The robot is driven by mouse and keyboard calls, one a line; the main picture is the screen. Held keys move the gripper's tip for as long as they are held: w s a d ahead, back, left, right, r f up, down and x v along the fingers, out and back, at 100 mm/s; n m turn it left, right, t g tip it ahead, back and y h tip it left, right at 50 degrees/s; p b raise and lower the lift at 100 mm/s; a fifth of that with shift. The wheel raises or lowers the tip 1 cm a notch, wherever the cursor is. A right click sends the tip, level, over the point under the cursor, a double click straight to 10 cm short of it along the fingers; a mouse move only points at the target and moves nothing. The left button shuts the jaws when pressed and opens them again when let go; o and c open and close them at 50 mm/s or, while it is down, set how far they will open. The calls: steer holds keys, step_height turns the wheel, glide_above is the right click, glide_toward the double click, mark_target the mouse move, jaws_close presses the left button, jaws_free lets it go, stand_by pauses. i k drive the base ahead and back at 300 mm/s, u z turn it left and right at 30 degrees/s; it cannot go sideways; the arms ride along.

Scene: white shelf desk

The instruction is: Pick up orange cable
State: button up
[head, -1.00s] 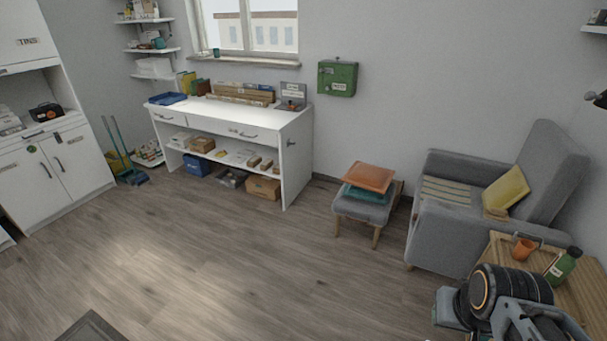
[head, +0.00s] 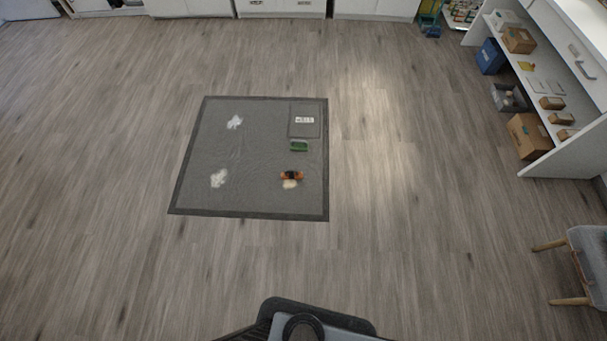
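A small orange thing with a dark middle (head: 291,175), possibly the orange cable, lies on the grey floor mat (head: 255,205) near its right front corner. It is too small to tell its exact shape. A pale patch (head: 290,185) touches its near side.
A green item (head: 299,146) and a grey square with a white label (head: 304,120) lie at the mat's right. White clumps (head: 219,178) lie at its left. Bare floor surrounds the mat.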

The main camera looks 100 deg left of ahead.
mark_target(291, 176)
steer(key=k, duration=0.45)
steer(key=u, duration=3.4)
steer(key=i, duration=0.5)
steer(key=z, duration=0.4)
steer(key=k, duration=0.3)
steer(key=u, duration=1.45)
steer(key=i, duration=1.65)
steer(key=z, duration=1.1)
steer(key=i, duration=0.3)
steer(key=z, duration=0.3)
